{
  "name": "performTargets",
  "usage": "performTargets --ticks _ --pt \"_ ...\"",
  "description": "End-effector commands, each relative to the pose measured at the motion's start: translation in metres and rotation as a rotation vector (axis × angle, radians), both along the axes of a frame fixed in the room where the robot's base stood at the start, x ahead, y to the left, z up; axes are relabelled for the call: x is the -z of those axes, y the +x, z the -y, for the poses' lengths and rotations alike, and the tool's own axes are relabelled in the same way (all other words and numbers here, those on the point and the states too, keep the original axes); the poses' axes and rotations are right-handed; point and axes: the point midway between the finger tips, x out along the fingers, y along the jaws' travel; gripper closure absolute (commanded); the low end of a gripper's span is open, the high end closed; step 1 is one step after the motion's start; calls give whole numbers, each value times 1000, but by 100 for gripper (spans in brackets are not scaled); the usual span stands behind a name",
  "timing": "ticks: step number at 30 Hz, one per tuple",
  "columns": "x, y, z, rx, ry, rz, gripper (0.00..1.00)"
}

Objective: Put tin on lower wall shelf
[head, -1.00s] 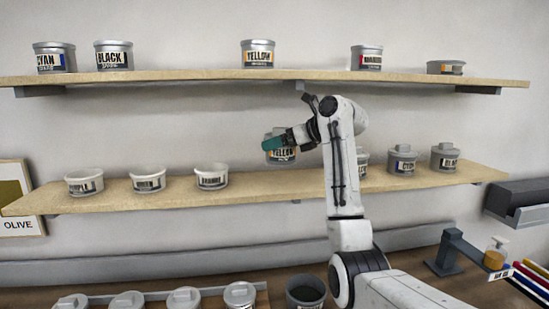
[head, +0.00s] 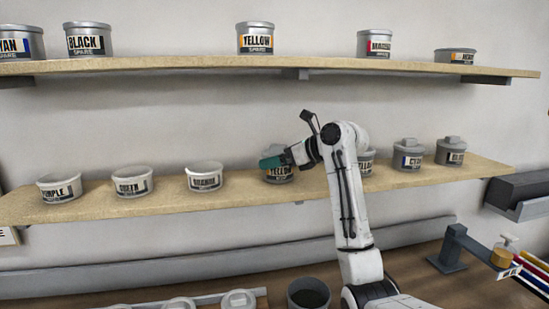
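My gripper (head: 270,162) has teal fingers at the top of this tin and comes in from the right. It looks shut on the tin; the fingers and wrist hide part of the tin's top and right side.
White pots, including the brown one (head: 205,177), stand left on the lower shelf. Lidded tins, such as cyan (head: 408,155), stand right, one partly behind my arm. The upper shelf (head: 200,63) holds several spare tins. A dark bin (head: 309,294) is below.

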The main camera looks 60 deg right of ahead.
Motion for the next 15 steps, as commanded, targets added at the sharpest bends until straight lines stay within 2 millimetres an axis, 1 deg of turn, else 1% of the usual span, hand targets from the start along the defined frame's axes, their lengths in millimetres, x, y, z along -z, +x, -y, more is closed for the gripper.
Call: performTargets --ticks 10,11,12,15 --pt "2 -1 -1 -1 0 1 57" --pt "3 -1 -1 0 2 -2 3" --pt "3 -1 -1 0 2 -2 0" --pt "3 -1 -1 0 2 -2 0"
